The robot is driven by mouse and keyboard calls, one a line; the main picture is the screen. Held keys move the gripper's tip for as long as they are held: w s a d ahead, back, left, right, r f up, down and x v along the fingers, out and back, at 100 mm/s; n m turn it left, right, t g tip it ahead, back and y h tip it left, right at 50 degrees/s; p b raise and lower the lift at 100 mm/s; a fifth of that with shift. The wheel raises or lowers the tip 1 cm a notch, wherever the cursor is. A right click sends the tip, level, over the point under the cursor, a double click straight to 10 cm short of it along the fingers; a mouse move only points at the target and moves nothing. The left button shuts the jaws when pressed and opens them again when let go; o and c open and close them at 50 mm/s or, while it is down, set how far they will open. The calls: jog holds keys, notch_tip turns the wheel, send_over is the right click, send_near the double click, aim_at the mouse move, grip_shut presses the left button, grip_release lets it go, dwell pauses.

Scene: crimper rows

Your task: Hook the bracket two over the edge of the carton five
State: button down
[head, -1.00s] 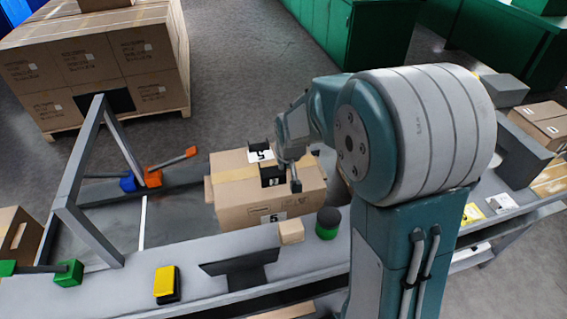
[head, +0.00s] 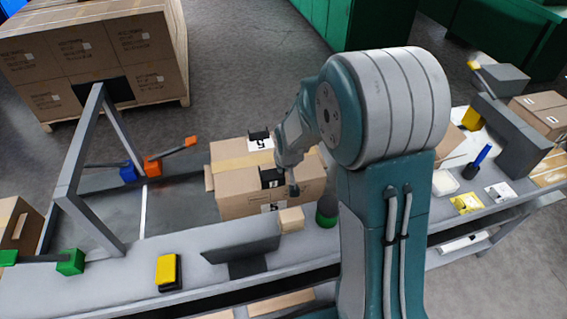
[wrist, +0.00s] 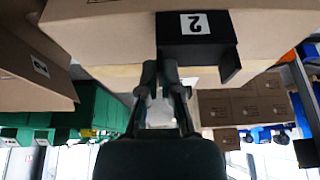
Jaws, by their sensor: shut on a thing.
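Carton five (head: 235,204) is a brown taped box on the grey bench, with a "5" label low on its front. Bracket two (wrist: 170,42) is a black piece with a white "2" label. In the wrist view it lies against a brown carton face (wrist: 100,22), with a lip sticking out. My gripper (wrist: 166,72) is shut on the bracket's near edge. In the head view a small black piece, apparently bracket two (head: 272,178), is at carton five's top front edge, beside my gripper (head: 293,187). I cannot tell if its hook is over the edge.
Another black bracket (head: 258,134) is at the carton's far top edge. A wooden block (head: 291,219) and a green cylinder (head: 327,212) stand close in front. A grey frame (head: 88,150) rises at left; a yellow-topped block (head: 167,270) is on the bench.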

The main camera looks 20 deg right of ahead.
aim_at(283, 175)
jog(key=shift+f, duration=2)
jog(key=c, duration=0.7)
grip_release()
jog(key=shift+r, duration=0.1)
jog(key=v, duration=1.1)
jog(key=shift+s+a+r, duration=0.1)
jog(key=shift+s+r, duration=0.1)
jog(key=shift+r, duration=0.1)
